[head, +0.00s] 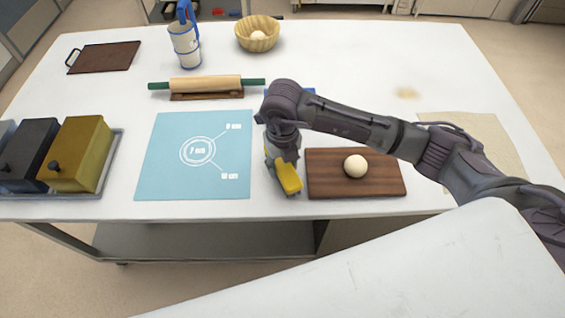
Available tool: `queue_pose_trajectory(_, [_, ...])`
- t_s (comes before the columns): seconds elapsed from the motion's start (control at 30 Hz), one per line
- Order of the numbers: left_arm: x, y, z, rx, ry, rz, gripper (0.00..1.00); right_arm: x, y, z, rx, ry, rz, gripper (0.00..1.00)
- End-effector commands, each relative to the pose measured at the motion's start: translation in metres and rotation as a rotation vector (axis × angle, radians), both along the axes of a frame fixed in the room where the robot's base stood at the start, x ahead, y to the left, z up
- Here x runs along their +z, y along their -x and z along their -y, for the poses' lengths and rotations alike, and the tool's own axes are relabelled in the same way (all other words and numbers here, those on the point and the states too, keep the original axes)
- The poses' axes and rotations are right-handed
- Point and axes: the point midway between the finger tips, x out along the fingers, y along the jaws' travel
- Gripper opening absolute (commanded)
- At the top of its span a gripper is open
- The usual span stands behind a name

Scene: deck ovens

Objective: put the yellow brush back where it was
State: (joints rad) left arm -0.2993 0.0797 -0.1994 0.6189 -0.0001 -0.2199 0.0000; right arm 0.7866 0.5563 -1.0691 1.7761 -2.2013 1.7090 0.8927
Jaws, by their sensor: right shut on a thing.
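My right gripper (281,160) points down over the white table, between the blue mat and the dark wooden board. It is shut on the yellow brush (289,178). The brush's yellow part sticks out below the fingers, tilted toward the front right, next to the board's left edge. I cannot tell whether the brush touches the table. The fingers hide part of it. My left gripper is out of view.
A dough ball (355,166) lies on the wooden board (325,186). The blue mat (170,170) is bare. A rolling pin (205,83), a blue-and-white canister (185,45) and a bowl (257,42) stand behind. Lidded boxes (83,152) stand left. A blue item is partly hidden behind my arm.

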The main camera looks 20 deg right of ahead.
Motion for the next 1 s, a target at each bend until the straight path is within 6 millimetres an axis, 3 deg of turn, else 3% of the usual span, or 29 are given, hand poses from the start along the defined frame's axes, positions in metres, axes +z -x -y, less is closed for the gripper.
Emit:
queue_pose_trajectory(0.13, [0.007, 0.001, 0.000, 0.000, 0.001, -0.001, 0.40, -0.012, 0.000, 0.000, 0.000, -0.001, 0.001, 0.12])
queue_pose_trajectory(0.5, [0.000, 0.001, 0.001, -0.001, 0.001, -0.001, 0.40, -0.019, 0.000, 0.000, 0.000, -0.001, 0.002, 0.12])
queue_pose_trajectory(0.53, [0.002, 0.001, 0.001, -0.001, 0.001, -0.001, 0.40, -0.017, 0.000, 0.000, 0.000, -0.001, 0.002, 0.49])
queue_pose_trajectory(0.63, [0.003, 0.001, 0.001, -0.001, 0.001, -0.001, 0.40, -0.016, 0.000, 0.000, 0.000, -0.001, 0.002, 0.66])
queue_pose_trajectory(0.67, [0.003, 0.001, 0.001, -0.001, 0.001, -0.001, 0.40, -0.016, 0.000, 0.000, 0.000, -0.001, 0.002, 0.70])
queue_pose_trajectory(1.0, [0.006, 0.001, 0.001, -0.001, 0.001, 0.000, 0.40, -0.013, 0.000, 0.000, 0.000, -0.001, 0.002, 0.70])
